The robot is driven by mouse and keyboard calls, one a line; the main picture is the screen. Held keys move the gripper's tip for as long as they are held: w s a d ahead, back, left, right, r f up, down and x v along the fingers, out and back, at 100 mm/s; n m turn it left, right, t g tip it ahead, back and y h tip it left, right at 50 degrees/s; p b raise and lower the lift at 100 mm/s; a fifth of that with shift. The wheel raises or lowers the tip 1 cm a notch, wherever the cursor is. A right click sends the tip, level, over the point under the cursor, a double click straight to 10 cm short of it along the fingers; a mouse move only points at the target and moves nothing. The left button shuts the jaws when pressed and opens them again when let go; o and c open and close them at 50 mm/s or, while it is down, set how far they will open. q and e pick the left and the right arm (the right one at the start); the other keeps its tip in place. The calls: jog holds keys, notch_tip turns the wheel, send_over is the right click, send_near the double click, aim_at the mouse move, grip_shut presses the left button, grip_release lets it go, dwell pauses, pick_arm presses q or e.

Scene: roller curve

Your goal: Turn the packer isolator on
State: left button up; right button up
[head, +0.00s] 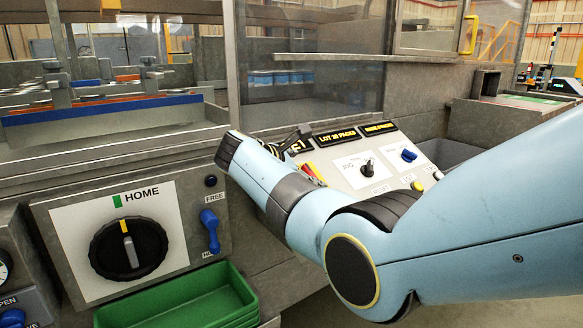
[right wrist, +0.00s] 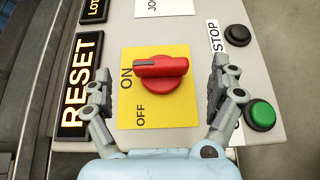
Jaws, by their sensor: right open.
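The packer isolator is a red rotary switch (right wrist: 160,72) on a yellow plate (right wrist: 180,112) marked ON and OFF in the right wrist view. Its raised handle lies across the picture, with a dark line along it and its left end beside the word ON. My right gripper (right wrist: 157,75) is open, one finger on each side of the switch, and neither finger visibly touches it. In the head view my right arm covers most of the yellow plate and the switch; only a dark part of the right gripper (head: 299,136) shows. My left gripper is not in view.
A black RESET sign (right wrist: 80,84) is left of the plate; a black button (right wrist: 238,35) and a green button (right wrist: 260,115) are right. In the head view, the sloped panel (head: 405,150) has a JOG switch (head: 368,167). A HOME dial (head: 130,250) and green bin (head: 185,300) are at lower left.

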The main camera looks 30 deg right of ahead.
jog(key=v, duration=0.7)
